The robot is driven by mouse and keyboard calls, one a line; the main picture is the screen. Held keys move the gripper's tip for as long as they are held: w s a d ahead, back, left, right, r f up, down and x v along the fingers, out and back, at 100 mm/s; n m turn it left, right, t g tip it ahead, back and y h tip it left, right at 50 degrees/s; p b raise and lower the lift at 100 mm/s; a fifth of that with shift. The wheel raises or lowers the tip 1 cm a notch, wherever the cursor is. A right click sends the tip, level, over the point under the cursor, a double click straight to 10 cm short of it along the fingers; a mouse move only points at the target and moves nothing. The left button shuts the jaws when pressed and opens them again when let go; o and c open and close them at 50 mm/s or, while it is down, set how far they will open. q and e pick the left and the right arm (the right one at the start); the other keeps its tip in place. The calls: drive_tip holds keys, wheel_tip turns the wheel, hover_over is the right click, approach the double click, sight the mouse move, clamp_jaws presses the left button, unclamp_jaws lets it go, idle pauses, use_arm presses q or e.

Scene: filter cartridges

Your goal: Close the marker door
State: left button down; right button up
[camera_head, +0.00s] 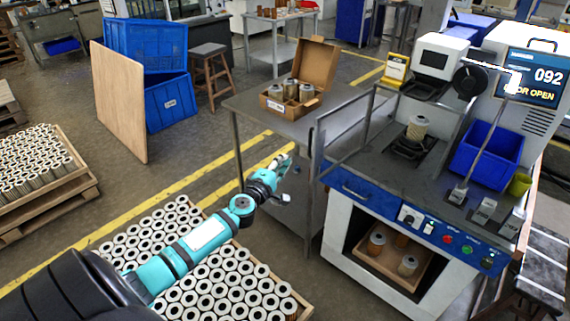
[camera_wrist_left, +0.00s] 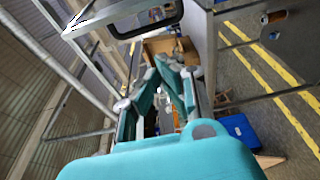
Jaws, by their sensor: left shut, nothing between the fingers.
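The marker machine (camera_head: 480,150) stands at the right; its screen (camera_head: 532,78) reads 092 and "OR OPEN", partly covered. What looks like its door (camera_head: 318,150), a grey tube frame with a see-through middle, stands swung out at the machine's left side. A filter cartridge (camera_head: 417,129) stands upright on the fixture under the marking head (camera_head: 436,62). My left gripper (camera_head: 284,160) is shut and empty, left of the door frame and lower, apart from it as far as I can tell. Its teal fingers show in the left wrist view (camera_wrist_left: 170,80). My right gripper is out of view.
A metal table (camera_head: 255,108) with an open cardboard box (camera_head: 305,75) of cartridges stands behind my left gripper. A crate of many cartridges (camera_head: 215,275) lies below my left arm. A blue bin (camera_head: 487,155) sits on the machine bench.

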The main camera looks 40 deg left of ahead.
use_arm(q)
drive_tip(key=w+a+b, duration=0.2)
drive_tip(key=w, duration=0.6)
drive_tip(key=shift+s+d+f+p, duration=0.1)
drive_tip(key=shift+s+d+p, duration=0.15)
drive_tip(key=shift+d, duration=0.5)
drive_tip(key=shift+s+d+p, duration=0.1)
drive_tip(key=shift+d+p, duration=0.2)
drive_tip(key=shift+d, duration=0.4)
drive_tip(key=shift+s+d+f+p, duration=0.1)
drive_tip(key=shift+s+d+p, duration=0.15)
drive_tip(key=shift+d, duration=0.5)
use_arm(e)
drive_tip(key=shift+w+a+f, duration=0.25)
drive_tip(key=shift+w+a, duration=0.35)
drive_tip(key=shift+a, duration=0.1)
